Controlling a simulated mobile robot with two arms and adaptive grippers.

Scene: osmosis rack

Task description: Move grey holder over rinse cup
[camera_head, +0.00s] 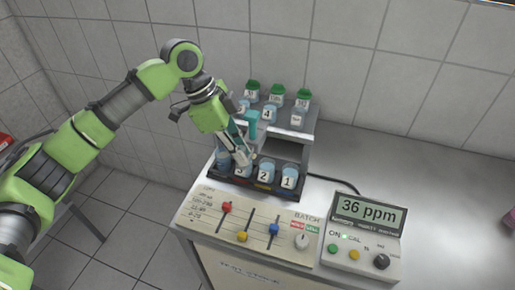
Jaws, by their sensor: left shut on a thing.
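My left gripper (243,157) reaches down from the left over the front row of cups. It is shut on what looks like the grey holder, which is small and mostly hidden by the fingers, just above the cup labelled 3 (242,171). Cups labelled 2 (265,174) and 1 (289,178) stand to its right in the dark tray, and another blue cup (222,160) is at the left end. On the upper shelf stand a cup labelled 4 (269,114) and a white-labelled cup (298,118). I cannot read which is the rinse cup. My right gripper is out of view.
A teal holder (252,117) stands upright on the shelf behind the gripper. Green-capped bottles (277,95) line the back. A slider panel (245,225) and a meter reading 36 ppm (368,212) are in front.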

